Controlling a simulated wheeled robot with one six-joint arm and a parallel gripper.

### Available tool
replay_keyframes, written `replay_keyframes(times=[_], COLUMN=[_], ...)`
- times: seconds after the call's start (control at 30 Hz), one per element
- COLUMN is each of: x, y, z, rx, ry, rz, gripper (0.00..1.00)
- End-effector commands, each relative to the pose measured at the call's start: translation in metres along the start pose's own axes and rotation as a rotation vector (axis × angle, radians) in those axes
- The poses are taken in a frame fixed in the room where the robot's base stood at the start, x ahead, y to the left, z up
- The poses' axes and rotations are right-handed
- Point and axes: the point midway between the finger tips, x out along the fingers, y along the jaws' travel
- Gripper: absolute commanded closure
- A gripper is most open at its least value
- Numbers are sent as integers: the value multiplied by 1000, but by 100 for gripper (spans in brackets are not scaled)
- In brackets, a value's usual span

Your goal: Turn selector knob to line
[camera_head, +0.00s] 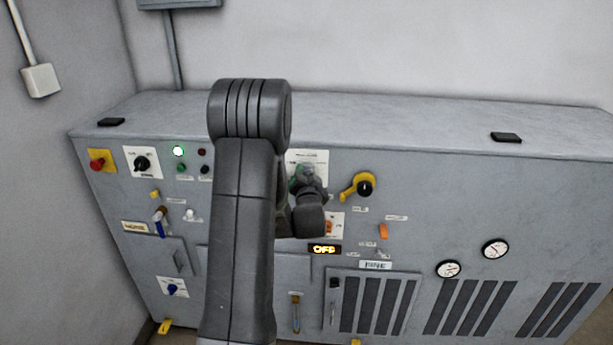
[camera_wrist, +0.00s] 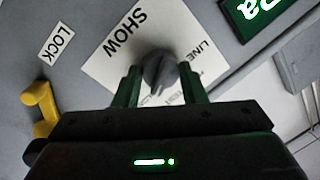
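The selector knob (camera_wrist: 160,73) is a grey round knob with a ridge on a white label plate (camera_wrist: 112,62) in the wrist view. The plate reads SHOW at upper left and LINE at upper right; lower print is partly hidden. The ridge runs roughly up and down in the picture. My gripper (camera_wrist: 160,80) has its two green fingers apart, one on each side of the knob. Whether they touch it is unclear. In the head view my gripper (camera_head: 304,178) is at the panel, and it hides the knob; the top of the plate (camera_head: 310,155) shows.
A yellow handle (camera_wrist: 41,108) by a LOCK label is left of the plate in the wrist view. In the head view a yellow-and-black rotary handle (camera_head: 364,187) is close right of my gripper.

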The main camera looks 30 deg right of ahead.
Motion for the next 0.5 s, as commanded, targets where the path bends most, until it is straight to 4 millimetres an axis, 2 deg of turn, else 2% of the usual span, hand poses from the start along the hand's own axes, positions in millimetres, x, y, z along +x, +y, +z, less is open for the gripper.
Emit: replay_keyframes(times=[0.03,0.1,0.5], x=[0,0,0], y=[0,0,2], z=[0,0,2], rx=[0,0,-73], ry=[0,0,-6], rz=[0,0,4], gripper=[74,85,85])
